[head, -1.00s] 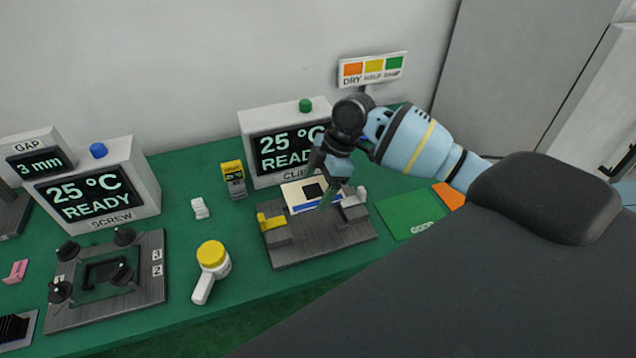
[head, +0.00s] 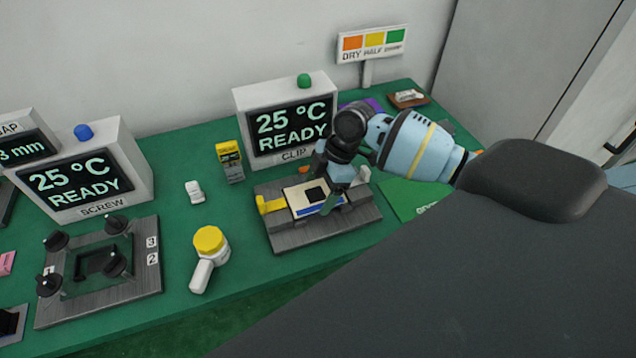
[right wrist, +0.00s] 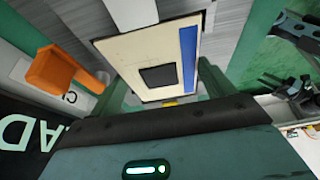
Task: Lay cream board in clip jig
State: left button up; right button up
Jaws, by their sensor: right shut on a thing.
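The cream board (head: 299,195) has a dark square and a blue stripe along one edge. In the head view it is over the middle of the grey clip jig (head: 330,233), between the yellow clip (head: 270,205) and the pale block at the right end. I cannot tell whether it touches the jig. My right gripper (head: 328,203) is shut on the board. In the right wrist view the board (right wrist: 125,50) lies between the two green fingers (right wrist: 162,88), over the jig. My left gripper is not in view.
The CLIP display box (head: 285,120) stands behind the jig. A yellow-topped device (head: 230,162) and a white handle with a yellow knob (head: 208,255) are to the left. The screw jig (head: 105,270) is further left. A green mat (head: 400,197) lies right.

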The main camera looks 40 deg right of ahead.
jog(key=shift+f, duration=0.1)
jog(key=o, duration=0.9)
jog(key=shift+o, duration=0.2)
jog(key=shift+v, duration=3.95)
